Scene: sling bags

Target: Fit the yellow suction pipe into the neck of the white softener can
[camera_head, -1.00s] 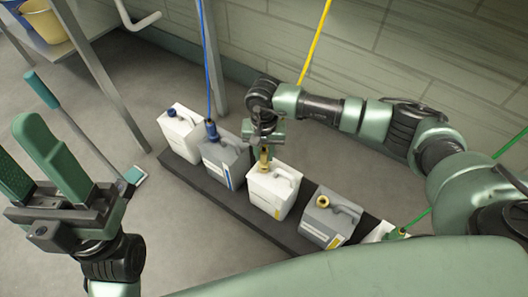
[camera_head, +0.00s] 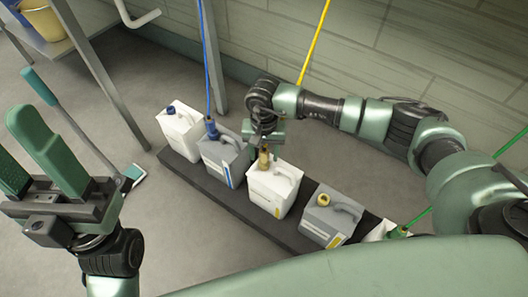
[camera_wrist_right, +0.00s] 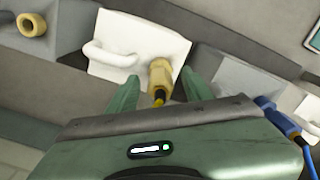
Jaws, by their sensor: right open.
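The white softener can (camera_head: 270,192) stands on the dark plinth between two grey cans. The yellow suction pipe's fitting (camera_head: 264,158) stands upright at its neck. In the right wrist view the fitting (camera_wrist_right: 160,76) sits at the corner of the white can (camera_wrist_right: 130,48), with the yellow hose below it. How deep it sits is not clear. My right gripper (camera_head: 264,140) is open over the neck; in the wrist view its fingers (camera_wrist_right: 160,92) are on both sides of the fitting, apart from it. My left gripper (camera_head: 14,135) is open and empty, far from the cans.
A grey can with a blue fitting (camera_head: 225,160) and a white can (camera_head: 180,130) stand left. A grey can with a yellow ring neck (camera_head: 330,218) stands right. The yellow hose (camera_head: 314,45) hangs behind my right arm. A squeegee (camera_head: 75,120) leans at left.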

